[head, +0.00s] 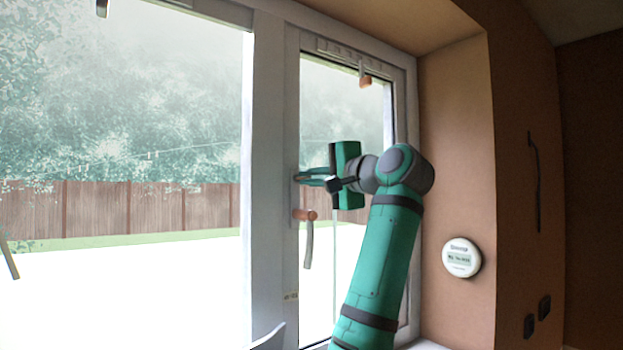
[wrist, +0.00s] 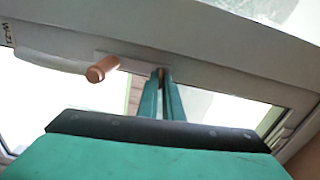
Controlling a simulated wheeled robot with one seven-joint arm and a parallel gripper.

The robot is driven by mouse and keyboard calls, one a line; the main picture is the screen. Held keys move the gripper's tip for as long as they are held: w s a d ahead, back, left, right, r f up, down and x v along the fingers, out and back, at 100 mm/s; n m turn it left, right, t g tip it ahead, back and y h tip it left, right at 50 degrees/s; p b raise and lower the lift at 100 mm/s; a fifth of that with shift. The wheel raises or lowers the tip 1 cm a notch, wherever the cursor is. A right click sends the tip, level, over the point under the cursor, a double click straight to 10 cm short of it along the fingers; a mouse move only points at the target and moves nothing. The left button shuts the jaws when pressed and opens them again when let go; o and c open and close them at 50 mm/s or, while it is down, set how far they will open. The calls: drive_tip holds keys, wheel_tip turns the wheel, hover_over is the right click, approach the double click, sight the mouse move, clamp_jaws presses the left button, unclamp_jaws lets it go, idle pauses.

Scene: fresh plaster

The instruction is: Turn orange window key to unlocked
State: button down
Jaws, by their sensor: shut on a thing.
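The window sash (head: 290,150) stands upright in front of me with its handle (head: 308,247) hanging down from an orange-brown knob (head: 306,214). My gripper (head: 300,178) is at the sash's left stile, just above that knob, with its fingers level and pointing at the frame. In the wrist view my gripper (wrist: 161,76) is shut on a small orange-brown piece (wrist: 161,72), which I take for the orange window key. The fingertips hide most of it, so its turn angle cannot be read. The knob (wrist: 102,69) is apart, left of the fingers.
Another orange-tipped fitting (head: 365,81) sits at the sash's top. A round white thermostat (head: 461,258) is on the right wall, with dark switches (head: 530,326) lower down. A thick mullion (head: 266,150) separates the left pane. Space around the gripper is clear apart from the handle.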

drive_tip(key=shift+m, duration=0.5)
drive_tip(key=shift+f, duration=0.1)
drive_tip(key=c, duration=2)
unclamp_jaws()
drive_tip(key=shift+d, duration=0.1)
drive_tip(key=v, duration=1)
drive_tip(key=shift+s+d, duration=0.2)
drive_tip(key=shift+s, duration=0.1)
